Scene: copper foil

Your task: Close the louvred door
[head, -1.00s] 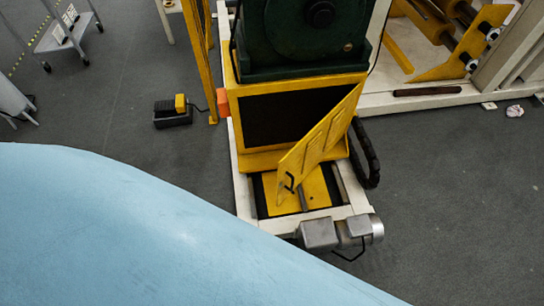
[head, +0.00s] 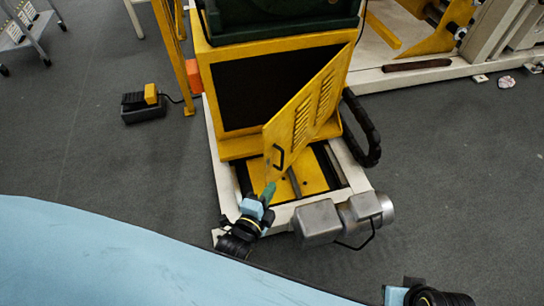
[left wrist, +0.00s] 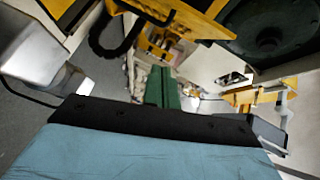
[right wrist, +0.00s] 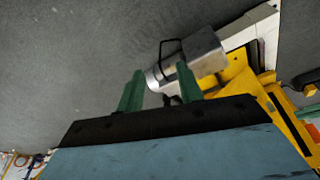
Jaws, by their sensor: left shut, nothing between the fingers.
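The yellow louvred door (head: 312,100) stands open, swung out from the right side of the yellow cabinet's dark opening (head: 268,88). Its black handle (head: 279,158) is near the free lower left corner. My left gripper (head: 269,190) is just below and in front of that corner in the head view. Its green fingers are together and empty, also in the left wrist view (left wrist: 162,88). Whether they touch the door I cannot tell. My right gripper (right wrist: 160,88) shows two separated green fingers with nothing between them; its fingers are outside the head view.
A grey motor (head: 320,222) sits at the front of the white base frame (head: 362,178). A black cable chain (head: 362,128) stands right of the door. A foot pedal (head: 144,105) lies on the floor to the left. Open floor lies to the right.

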